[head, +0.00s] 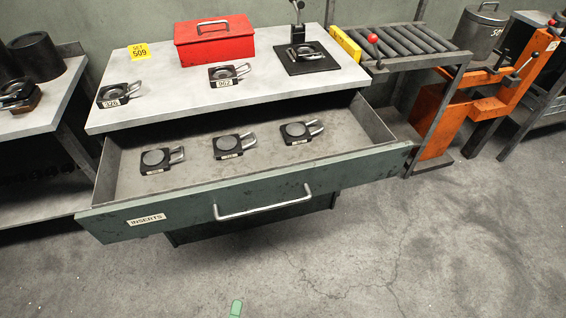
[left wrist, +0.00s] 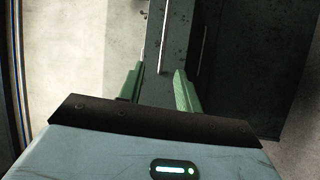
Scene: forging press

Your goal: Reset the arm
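My left gripper (left wrist: 157,82) shows in the left wrist view with its two green fingers apart and nothing between them. In the head view only a small green tip of it (head: 236,307) shows at the bottom edge, below the drawer handle (head: 262,207) and apart from it. The rest of the left arm is out of the picture. In the left wrist view the drawer front (left wrist: 180,40) lies beyond the fingertips. My right gripper is in neither view.
The drawer labelled INSERTS (head: 290,192) stands open with three inserts inside. Its front juts out over clear floor (head: 400,250). On the bench top (head: 170,90) are a red toolbox (head: 215,42), two more inserts and a black fixture (head: 305,55). A roller stand (head: 405,42) is at right.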

